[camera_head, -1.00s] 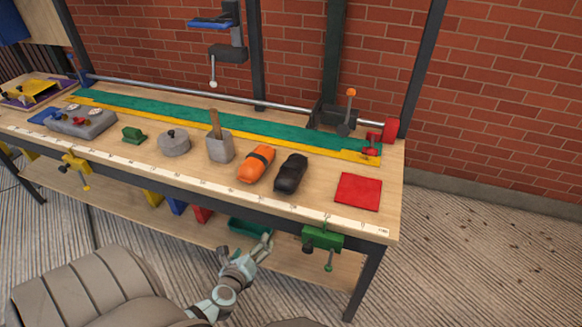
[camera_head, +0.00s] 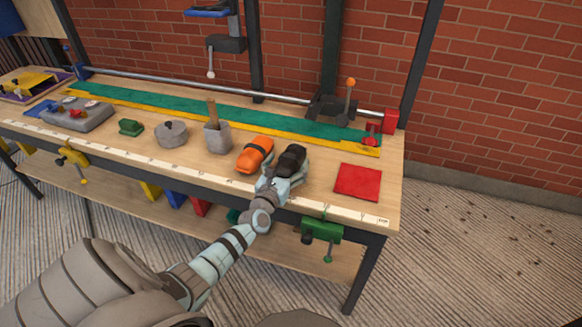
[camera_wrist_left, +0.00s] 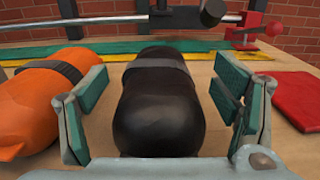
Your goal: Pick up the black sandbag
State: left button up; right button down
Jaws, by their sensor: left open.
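The black sandbag (camera_head: 292,158) lies on the workbench between an orange sandbag and a red square. In the left wrist view the black sandbag (camera_wrist_left: 160,105) fills the middle, with a dark band across its far part. My left gripper (camera_head: 284,170) is at the sandbag's near end. In the left wrist view its jaws (camera_wrist_left: 160,108) are open, one finger on each side of the sandbag. Gaps show between the fingers and the sandbag's sides. The near end of the sandbag is partly hidden by the gripper in the head view. My right gripper is not in view.
The orange sandbag (camera_head: 255,154) with a dark band lies close to the left finger. A red square (camera_head: 358,181) lies to the right. A grey pot with a handle (camera_head: 217,137) stands further left. A green clamp (camera_head: 321,231) hangs at the bench's front edge.

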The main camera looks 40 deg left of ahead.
pick_arm(q)
jog(key=shift+w+a, duration=0.1)
jog(key=shift+w, duration=0.15)
jog(key=shift+s, duration=0.15)
jog(key=c, duration=1.7)
jog(key=shift+r, duration=0.1)
jog(key=shift+c, duration=0.8)
